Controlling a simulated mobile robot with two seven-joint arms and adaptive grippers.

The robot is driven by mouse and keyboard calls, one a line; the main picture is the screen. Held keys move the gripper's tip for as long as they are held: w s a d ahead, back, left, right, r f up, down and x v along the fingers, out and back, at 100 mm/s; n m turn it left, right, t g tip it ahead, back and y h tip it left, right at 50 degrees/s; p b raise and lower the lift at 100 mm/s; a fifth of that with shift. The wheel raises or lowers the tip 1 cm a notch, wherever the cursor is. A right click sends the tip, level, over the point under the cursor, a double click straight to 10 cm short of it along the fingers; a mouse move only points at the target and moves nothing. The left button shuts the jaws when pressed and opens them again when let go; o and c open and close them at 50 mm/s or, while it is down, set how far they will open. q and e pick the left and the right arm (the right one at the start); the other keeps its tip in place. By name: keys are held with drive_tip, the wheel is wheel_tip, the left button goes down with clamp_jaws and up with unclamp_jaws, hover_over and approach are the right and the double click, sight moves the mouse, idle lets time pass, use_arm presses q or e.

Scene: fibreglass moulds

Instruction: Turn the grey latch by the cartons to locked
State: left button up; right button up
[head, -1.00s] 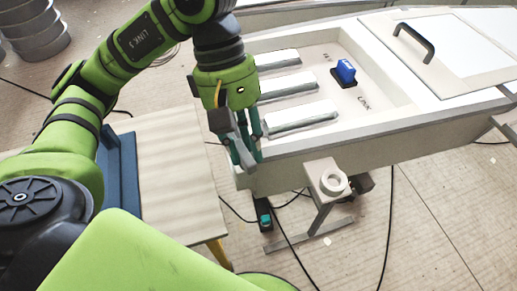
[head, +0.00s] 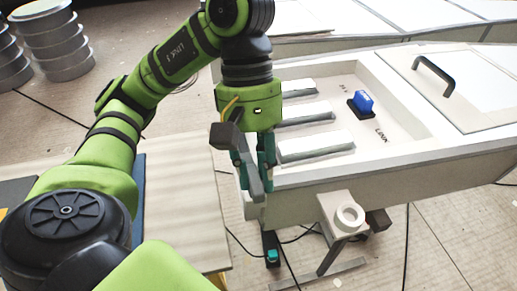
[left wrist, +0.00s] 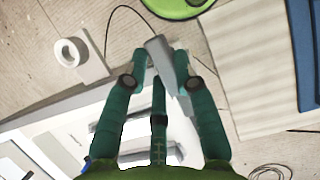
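My left gripper (head: 254,192) points down at the near left corner of the white mould (head: 410,160). Its teal fingers are apart. A narrow grey bar (head: 255,185) shows between them; it could be the grey latch's lever, but I cannot tell for sure. In the left wrist view the bar (left wrist: 160,55) lies between the fingertips (left wrist: 161,62), with small gaps seeming to show on both sides. Contact is unclear. A blue knob (head: 364,101) sits inside the mould near small printed lettering. I see no clear cartons. My right gripper is out of view.
Several pale bars (head: 315,147) lie inside the mould. A bracket with a white ring (head: 350,216) stands out from its near side. A wooden table (head: 185,210) is at left. Cables and a small teal-topped device (head: 271,256) are on the floor. A black handle (head: 434,74) tops a panel.

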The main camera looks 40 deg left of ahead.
use_arm(q)
drive_tip(key=shift+o, duration=1.3)
drive_tip(key=shift+r, duration=0.1)
drive_tip(key=v, duration=1.1)
drive_tip(key=shift+r, duration=0.4)
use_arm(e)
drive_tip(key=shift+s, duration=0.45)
use_arm(q)
drive_tip(key=shift+r, duration=0.15)
